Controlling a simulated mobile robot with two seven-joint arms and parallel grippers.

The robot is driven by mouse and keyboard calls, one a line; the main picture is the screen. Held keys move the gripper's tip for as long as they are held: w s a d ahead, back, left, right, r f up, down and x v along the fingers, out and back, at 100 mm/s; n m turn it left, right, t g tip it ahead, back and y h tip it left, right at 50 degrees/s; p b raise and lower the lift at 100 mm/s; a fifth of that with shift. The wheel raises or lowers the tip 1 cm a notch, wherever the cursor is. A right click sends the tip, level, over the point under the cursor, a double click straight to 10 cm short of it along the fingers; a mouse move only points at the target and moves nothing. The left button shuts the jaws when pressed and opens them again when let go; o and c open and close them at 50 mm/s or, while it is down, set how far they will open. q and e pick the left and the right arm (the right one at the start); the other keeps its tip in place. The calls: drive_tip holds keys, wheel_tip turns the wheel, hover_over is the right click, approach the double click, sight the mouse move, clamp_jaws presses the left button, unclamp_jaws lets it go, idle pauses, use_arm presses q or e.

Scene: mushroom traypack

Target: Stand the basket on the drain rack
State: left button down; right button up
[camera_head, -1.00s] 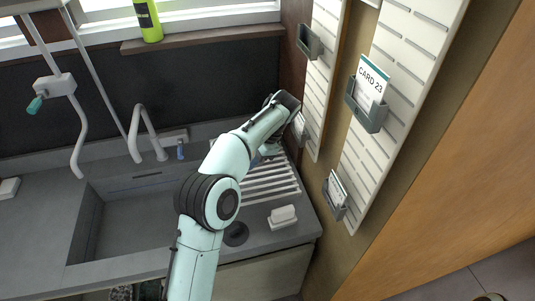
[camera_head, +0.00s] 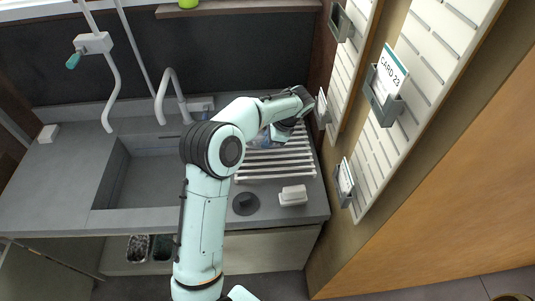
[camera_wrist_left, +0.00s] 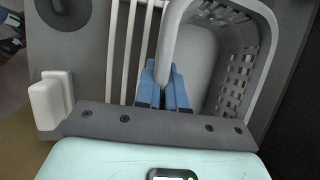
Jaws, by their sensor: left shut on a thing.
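The basket (camera_wrist_left: 272,62) is light grey with slotted side walls. It fills the upper right of the left wrist view, and its handle (camera_wrist_left: 172,38) runs down between the blue fingertips. My left gripper (camera_wrist_left: 164,88) is shut on this handle. In the head view the left gripper (camera_head: 272,136) is over the far part of the drain rack, and the arm and hand hide most of the basket. The drain rack (camera_head: 272,177) is a row of white bars at the right end of the counter. Its bars (camera_wrist_left: 125,55) also show beside the basket in the wrist view. Whether the basket touches them is unclear.
The sink basin (camera_head: 150,185) lies left of the rack, with a tap (camera_head: 163,95) behind it. A white block (camera_head: 293,196) and a dark round disc (camera_head: 246,204) sit in front of the rack. A wall panel with card holders (camera_head: 385,105) rises close on the right.

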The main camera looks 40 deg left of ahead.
use_arm(q)
drive_tip(key=f, duration=0.2)
drive_tip(key=shift+s+f, duration=0.2)
drive_tip(key=shift+f, duration=0.15)
drive_tip(key=shift+w+f, duration=0.1)
drive_tip(key=shift+f, duration=2.15)
drive_tip(key=shift+f, duration=0.1)
drive_tip(key=c, duration=1.2)
unclamp_jaws()
drive_tip(key=shift+r, duration=0.2)
drive_tip(key=v, duration=0.7)
drive_tip(key=shift+d+r, duration=0.1)
drive_tip(key=shift+d, duration=0.05)
